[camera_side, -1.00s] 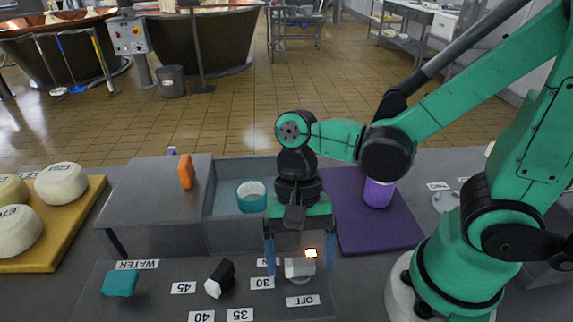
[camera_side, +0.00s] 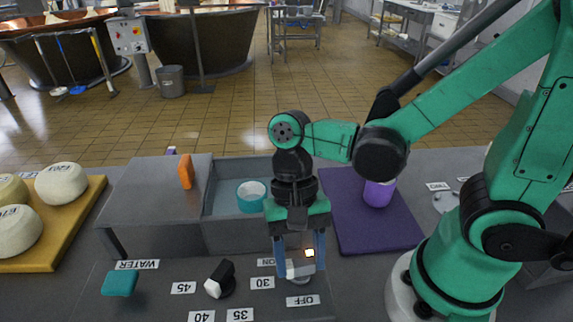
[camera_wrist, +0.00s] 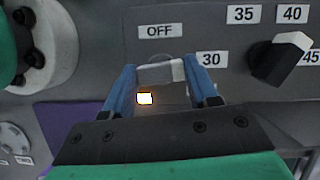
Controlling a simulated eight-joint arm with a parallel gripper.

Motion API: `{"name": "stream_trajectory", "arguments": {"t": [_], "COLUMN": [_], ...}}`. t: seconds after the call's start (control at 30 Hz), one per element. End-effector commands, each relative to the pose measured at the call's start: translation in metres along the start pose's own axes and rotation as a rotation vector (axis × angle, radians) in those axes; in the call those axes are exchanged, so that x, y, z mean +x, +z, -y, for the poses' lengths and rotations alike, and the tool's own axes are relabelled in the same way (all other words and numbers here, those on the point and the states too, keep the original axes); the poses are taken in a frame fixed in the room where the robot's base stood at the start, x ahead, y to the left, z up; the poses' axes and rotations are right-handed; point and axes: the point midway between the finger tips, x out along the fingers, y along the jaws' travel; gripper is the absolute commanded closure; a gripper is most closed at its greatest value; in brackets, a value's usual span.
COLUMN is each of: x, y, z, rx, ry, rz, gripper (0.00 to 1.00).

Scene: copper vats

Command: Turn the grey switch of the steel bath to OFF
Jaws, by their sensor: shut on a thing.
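The grey switch (camera_side: 300,269) sits on the dark control panel in front of the steel bath (camera_side: 222,232). My gripper (camera_side: 300,268) points down over it, with its blue fingers shut on the switch's sides. The switch (camera_wrist: 160,73) also shows between the fingers (camera_wrist: 160,84) in the wrist view. The OFF label (camera_side: 303,300) is in front of the switch. The ON label (camera_side: 268,262) is partly hidden by a finger. A small lamp (camera_side: 309,253) glows white-orange beside the switch. Which label the switch points to is hard to tell.
A black-and-white dial (camera_side: 221,280) with number labels stands left of the switch, then a teal WATER handle (camera_side: 120,283). A teal cup (camera_side: 251,196) is in the bath. A purple cup (camera_side: 378,192) stands on a purple mat (camera_side: 385,235). Cheeses lie on a yellow board (camera_side: 85,222).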

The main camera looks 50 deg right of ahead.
Motion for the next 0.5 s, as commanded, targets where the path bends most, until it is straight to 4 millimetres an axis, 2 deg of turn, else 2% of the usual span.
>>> {"name": "stream_trajectory", "arguments": {"t": [0.5], "x": [0.0003], "y": [0.0006], "z": [0.0023], "rx": [-0.427], "ry": [0.178], "rz": [0.000], "gripper": [1.00]}}
